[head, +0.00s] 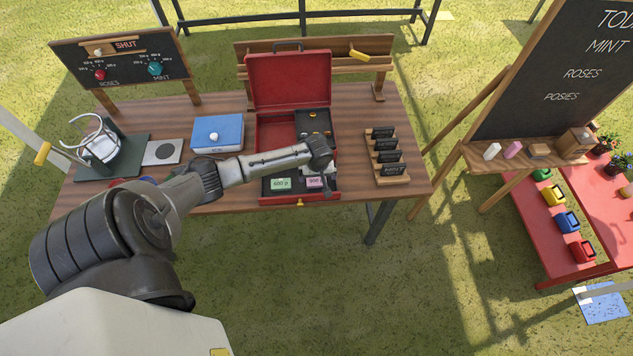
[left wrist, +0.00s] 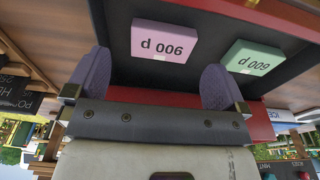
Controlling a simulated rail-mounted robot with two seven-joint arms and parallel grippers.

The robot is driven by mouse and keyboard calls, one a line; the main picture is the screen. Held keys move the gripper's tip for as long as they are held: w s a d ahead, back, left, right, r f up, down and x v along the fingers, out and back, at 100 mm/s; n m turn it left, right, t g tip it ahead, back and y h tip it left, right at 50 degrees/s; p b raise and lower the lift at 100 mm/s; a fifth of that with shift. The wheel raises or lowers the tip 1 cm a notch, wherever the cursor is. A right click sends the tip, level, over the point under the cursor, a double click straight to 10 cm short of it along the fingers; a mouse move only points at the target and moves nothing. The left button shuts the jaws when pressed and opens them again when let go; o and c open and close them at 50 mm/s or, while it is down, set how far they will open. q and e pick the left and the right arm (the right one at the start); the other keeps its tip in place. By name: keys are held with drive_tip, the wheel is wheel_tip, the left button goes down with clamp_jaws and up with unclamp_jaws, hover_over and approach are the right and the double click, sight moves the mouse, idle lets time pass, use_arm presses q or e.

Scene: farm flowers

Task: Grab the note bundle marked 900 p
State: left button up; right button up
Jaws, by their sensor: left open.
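The pink note bundle (head: 314,183) marked 900 p lies in the front drawer of the red cash box (head: 262,77), on the right. In the left wrist view the pink bundle (left wrist: 165,40) appears upside down, ahead of and between my fingers. The green bundle (head: 281,184) marked 600 p lies to its left; it also shows in the left wrist view (left wrist: 252,58). My left gripper (head: 323,166) is open and empty above the drawer, close to the pink bundle. Both fingers also show in the left wrist view (left wrist: 156,75). My right gripper is out of view.
The raised box lid stands behind the coin tray. A blue box (head: 217,132) stands left of the cash box, and a rack of dark labels (head: 384,155) stands to the right. A chalkboard (head: 562,75) stands farther right.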

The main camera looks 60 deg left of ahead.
sight(316, 181)
use_arm(q)
drive_tip(key=shift+a+f+b, duration=0.15)
drive_tip(key=shift+f, duration=0.85)
drive_tip(key=shift+a+f+b, duration=0.15)
drive_tip(key=shift+f, duration=0.85)
drive_tip(key=shift+c, duration=0.4)
drive_tip(key=c, duration=0.8)
drive_tip(key=shift+r, duration=0.1)
drive_tip(key=shift+c, duration=0.2)
